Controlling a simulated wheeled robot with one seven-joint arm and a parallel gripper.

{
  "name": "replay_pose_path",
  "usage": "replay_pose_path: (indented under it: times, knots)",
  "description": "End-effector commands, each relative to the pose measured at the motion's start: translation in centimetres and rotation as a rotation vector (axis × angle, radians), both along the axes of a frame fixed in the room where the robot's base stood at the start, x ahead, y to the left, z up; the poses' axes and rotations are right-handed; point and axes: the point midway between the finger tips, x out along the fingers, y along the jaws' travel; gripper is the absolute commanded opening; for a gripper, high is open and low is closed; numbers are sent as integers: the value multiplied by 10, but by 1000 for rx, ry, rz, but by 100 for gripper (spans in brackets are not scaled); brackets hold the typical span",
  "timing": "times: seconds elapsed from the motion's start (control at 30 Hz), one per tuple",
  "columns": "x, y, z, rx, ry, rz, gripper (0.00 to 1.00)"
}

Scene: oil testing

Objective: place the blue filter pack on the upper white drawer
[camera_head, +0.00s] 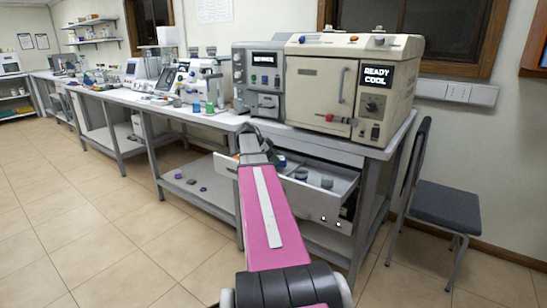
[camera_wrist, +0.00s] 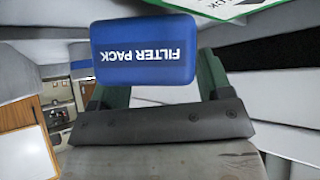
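The blue filter pack (camera_wrist: 143,50), a rounded block with white lettering upside down, fills the gap between the two green fingers of my gripper (camera_wrist: 155,88) in the wrist view. My gripper looks shut on it; the fingertips are partly hidden behind the pack. In the head view, my gripper (camera_head: 263,157) is at the bench front, largely hidden by my arm, with a small blue patch beside it. The upper white drawer (camera_head: 330,207) is pulled out below the bench top, with small dark round items inside. My arm crosses its left part.
The beige tester (camera_head: 335,95) with a "READY COOL" display and a grey instrument (camera_head: 257,80) stand on the bench above the drawer. A green-and-white sheet or box (camera_wrist: 235,10) shows in the wrist view. A chair (camera_head: 445,208) stands right; the floor (camera_head: 110,240) at left is clear.

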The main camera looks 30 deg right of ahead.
Motion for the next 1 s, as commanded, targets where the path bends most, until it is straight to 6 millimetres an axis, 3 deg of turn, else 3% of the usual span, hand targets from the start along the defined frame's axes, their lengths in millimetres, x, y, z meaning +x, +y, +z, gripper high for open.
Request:
replay_pose_path:
  times: [0.33,0.5,1.0]
  knots:
    - [0,0,1,0,0,0,85]
    - [0,0,14,0,-1,1,85]
    - [27,64,81,0,-1,2,85]
